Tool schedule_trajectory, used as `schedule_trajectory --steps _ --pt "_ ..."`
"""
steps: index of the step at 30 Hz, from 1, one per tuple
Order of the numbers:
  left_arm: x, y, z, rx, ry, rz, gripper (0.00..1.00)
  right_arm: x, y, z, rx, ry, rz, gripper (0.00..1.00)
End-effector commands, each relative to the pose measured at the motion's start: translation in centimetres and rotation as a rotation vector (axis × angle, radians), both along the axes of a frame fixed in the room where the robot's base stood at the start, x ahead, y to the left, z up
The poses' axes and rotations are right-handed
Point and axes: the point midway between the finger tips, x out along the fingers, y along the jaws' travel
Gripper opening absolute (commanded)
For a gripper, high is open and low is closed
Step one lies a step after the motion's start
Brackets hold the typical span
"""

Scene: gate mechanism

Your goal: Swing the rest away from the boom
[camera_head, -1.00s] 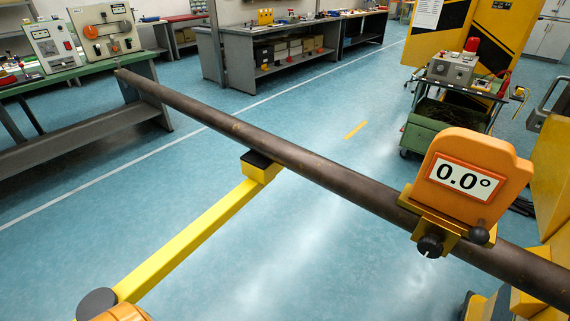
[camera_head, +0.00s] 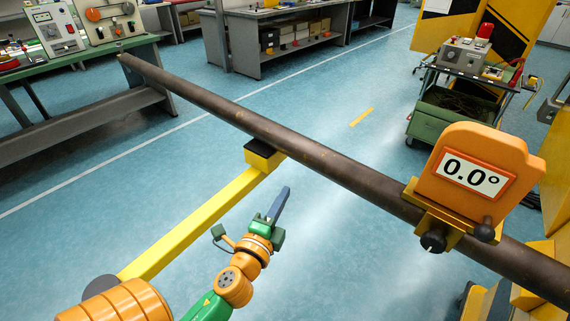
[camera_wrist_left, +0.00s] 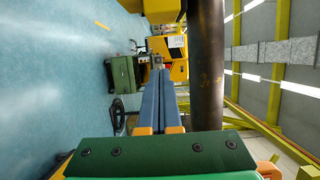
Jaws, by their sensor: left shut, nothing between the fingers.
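The boom (camera_head: 330,168) is a long brown pipe running diagonally across the head view; in the left wrist view the boom (camera_wrist_left: 207,70) stands right of the fingers. The rest (camera_head: 200,222) is a yellow bar whose black-topped end block (camera_head: 264,158) sits at the boom's underside. Its other end is near a grey round cap (camera_head: 100,289). My left gripper (camera_head: 284,192) is shut and empty, to the right of the rest and on the near side of the boom. It appears apart from both. In the wrist view its blue fingers (camera_wrist_left: 165,75) lie together. My right gripper is not seen.
An orange angle display (camera_head: 475,175) reading 0.0° is clamped on the boom at the right. A green trolley (camera_head: 450,120) stands behind it. Workbenches (camera_head: 280,40) line the back. The blue floor around the rest is clear.

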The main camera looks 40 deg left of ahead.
Motion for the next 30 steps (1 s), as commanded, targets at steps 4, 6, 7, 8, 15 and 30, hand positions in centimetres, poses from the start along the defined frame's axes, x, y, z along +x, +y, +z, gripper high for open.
schedule_trajectory --steps 4,6,7,8,15,30 --pt "1.3 0.3 0.2 -0.001 -0.001 -0.002 0.0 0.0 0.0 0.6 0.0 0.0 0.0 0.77" --pt "2.7 0.7 0.4 0.0 -0.002 -0.001 0.0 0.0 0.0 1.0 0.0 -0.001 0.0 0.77" --pt "3.3 0.8 0.3 0.0 -0.002 -0.001 0.0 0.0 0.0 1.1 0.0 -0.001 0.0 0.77" --pt "4.0 1.0 0.3 0.0 -0.002 -0.001 0.0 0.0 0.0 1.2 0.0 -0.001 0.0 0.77" --pt "9.1 2.3 0.1 -0.001 -0.001 0.0 0.0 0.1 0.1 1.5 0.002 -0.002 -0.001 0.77" --pt "9.6 6.5 0.0 -0.002 0.0 -0.001 0.0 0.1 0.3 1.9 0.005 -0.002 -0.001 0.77"
